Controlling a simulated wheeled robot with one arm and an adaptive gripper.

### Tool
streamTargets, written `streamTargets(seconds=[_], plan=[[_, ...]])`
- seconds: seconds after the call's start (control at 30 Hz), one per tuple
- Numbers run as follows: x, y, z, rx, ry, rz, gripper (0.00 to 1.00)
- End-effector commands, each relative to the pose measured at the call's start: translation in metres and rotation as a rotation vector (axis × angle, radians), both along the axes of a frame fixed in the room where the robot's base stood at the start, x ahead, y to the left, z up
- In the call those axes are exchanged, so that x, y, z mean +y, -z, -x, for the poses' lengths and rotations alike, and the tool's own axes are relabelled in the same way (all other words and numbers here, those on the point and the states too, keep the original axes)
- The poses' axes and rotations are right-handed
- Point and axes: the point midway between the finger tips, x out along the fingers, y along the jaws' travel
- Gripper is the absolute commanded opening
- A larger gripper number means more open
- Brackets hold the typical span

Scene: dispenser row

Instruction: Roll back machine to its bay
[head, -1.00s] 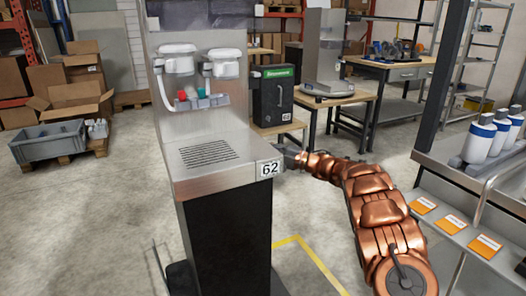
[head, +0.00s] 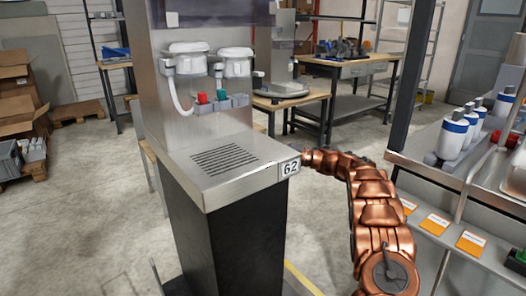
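The machine (head: 222,190) is a steel dispenser on a dark cabinet, upright in the middle of the head view. It has two white-lidded heads, red and green parts below them, a slotted drip tray (head: 225,160) and a "62" tag (head: 289,168) at its front right corner. My copper arm reaches from the lower right to the machine's right side. My gripper (head: 304,158) is at that side, just behind the tag; its fingers are hidden, so I cannot tell whether they hold anything. A yellow floor line (head: 303,279) shows to the right of the machine's base.
A steel counter (head: 440,180) with blue-banded white bottles (head: 455,135) and orange cards stands close on the right. Workbenches (head: 350,68) stand behind. Cardboard boxes (head: 15,110) and a grey crate (head: 10,160) are at the left. Open floor lies left of the machine.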

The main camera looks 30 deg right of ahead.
Motion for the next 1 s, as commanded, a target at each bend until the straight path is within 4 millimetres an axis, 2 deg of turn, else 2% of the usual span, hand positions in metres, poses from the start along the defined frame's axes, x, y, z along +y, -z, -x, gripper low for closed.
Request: streamTargets(seconds=[0.5, 0.53, 0.7, 0.77, 1.0], plan=[[-0.0098, -0.0019, 0.0016, -0.002, 0.016, -0.003, 0.00], [-0.0096, -0.0019, 0.0016, -0.002, 0.016, -0.002, 0.25], [-0.0092, -0.0015, 0.0021, -0.001, 0.014, -0.002, 0.43], [-0.0092, -0.0014, 0.0023, -0.002, 0.013, -0.002, 0.47], [-0.0089, -0.0011, 0.0026, 0.000, 0.011, -0.001, 0.47]])
